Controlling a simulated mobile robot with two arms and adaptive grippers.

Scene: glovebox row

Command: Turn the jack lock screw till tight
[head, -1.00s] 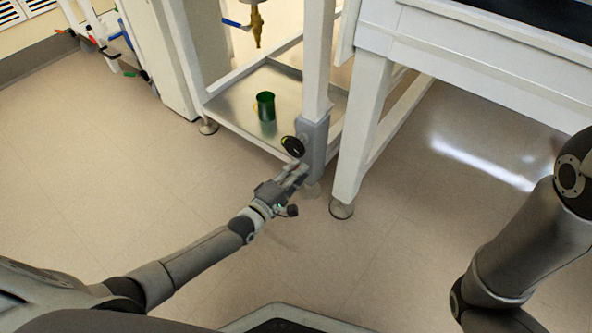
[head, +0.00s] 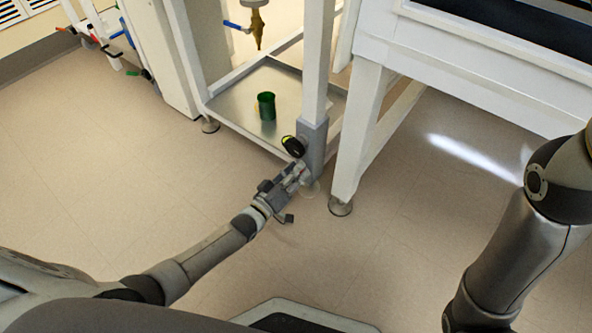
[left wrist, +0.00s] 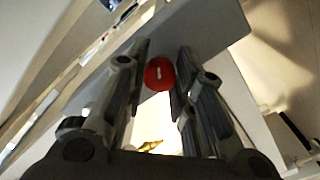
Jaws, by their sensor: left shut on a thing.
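The jack is a grey sleeve (head: 315,145) low on a white frame leg. A round red screw head (left wrist: 159,74) with a pale mark shows in the left wrist view, against the grey jack body (left wrist: 210,35). My left gripper (head: 302,172) reaches the jack's lower front, below a black round knob with a yellow edge (head: 293,146). In the left wrist view its two fingers (left wrist: 160,85) stand on either side of the red screw head and are shut on it. The screw head is too small to make out clearly in the head view. My right gripper is out of view.
A green cup (head: 266,106) stands on the metal shelf (head: 235,105) behind the leg. A white table leg (head: 356,135) stands close to the right of the jack. A brass fitting (head: 257,30) hangs above the shelf. The floor at left is clear.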

